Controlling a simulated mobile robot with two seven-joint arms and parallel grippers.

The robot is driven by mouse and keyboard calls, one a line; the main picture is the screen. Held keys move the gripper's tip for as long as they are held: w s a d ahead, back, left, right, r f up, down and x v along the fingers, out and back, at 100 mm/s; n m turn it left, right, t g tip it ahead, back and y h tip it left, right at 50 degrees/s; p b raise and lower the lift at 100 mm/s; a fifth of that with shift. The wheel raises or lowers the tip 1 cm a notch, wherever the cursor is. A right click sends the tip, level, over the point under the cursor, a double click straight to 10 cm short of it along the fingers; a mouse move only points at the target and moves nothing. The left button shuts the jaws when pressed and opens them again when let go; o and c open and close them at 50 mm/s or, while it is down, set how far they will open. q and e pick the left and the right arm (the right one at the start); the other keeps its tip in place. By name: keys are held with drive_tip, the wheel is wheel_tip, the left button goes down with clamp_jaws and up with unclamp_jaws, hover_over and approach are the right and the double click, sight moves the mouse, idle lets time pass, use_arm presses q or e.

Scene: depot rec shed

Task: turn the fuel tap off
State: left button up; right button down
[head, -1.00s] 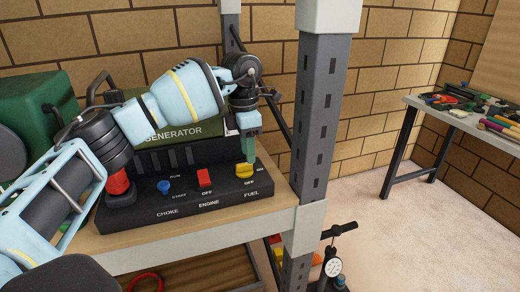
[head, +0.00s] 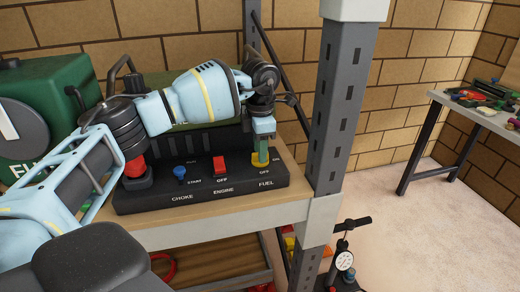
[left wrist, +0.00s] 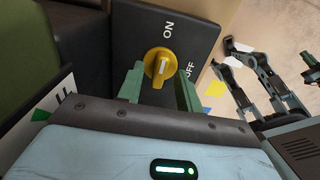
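The yellow fuel tap (head: 260,160) sits at the right end of the black control panel (head: 200,200), by the ON, OFF and FUEL labels. In the left wrist view the tap (left wrist: 158,65) shows a white mark on its grip; I cannot tell its exact setting. My left gripper (head: 262,145) reaches down over the tap. Its two green fingers (left wrist: 160,88) are apart, one on each side of the tap, with visible gaps. In the head view the gripper hides part of the tap. My right gripper is in neither view.
A blue choke knob (head: 180,173) and red engine switch (head: 219,165) stand left of the tap. A grey shelf post (head: 340,105) rises close on the right. A pump with a gauge (head: 345,262) stands on the floor. A cluttered workbench (head: 480,108) is farther right.

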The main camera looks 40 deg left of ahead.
use_arm(q)
drive_tip(key=shift+f, duration=0.35)
clamp_jaws()
